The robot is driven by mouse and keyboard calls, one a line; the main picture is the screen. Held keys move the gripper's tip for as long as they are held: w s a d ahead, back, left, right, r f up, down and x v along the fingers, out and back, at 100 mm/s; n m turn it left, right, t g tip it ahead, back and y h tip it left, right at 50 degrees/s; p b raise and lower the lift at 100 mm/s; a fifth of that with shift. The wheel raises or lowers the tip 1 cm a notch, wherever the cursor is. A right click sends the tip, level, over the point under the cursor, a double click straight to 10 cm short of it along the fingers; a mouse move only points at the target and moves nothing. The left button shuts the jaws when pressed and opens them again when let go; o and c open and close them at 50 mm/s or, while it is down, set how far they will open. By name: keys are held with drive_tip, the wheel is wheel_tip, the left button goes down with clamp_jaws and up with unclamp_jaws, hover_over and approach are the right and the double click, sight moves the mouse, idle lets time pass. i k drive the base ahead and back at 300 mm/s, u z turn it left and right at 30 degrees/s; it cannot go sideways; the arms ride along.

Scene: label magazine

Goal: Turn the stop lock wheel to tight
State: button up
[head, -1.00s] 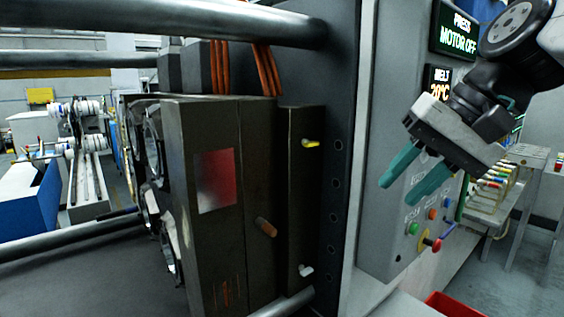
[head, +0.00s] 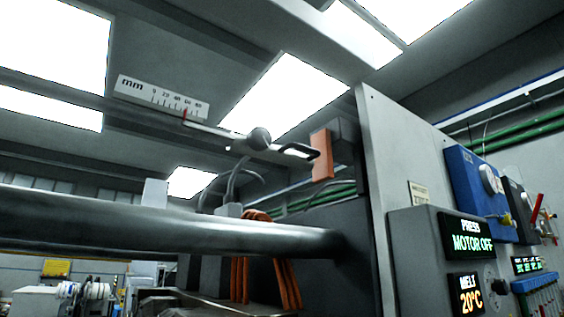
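A small dark round knob (head: 259,138) sits on a light rod (head: 212,131) under the ceiling lights, above the thick metal bar. It may be the stop lock wheel; no tight or loose marking on it is readable. A white scale plate (head: 161,98) marked "mm" stands left of it, with a red pointer (head: 184,115) at its lower edge. A dark loop-shaped piece (head: 296,150) is at the rod's right end, close to an orange block (head: 322,156). My gripper is out of view.
A thick horizontal metal bar (head: 150,225) crosses below the knob and meets a dark plate. Orange hoses (head: 262,280) hang under it. A grey panel with "PRESS MOTOR OFF" display (head: 472,235) stands at the right, beneath a blue box (head: 478,190) with a gauge.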

sight(260, 139)
drive_tip(key=z, duration=1.2)
drive_tip(key=k, duration=1.25)
drive_tip(key=u, duration=1.8)
drive_tip(key=i, duration=0.5)
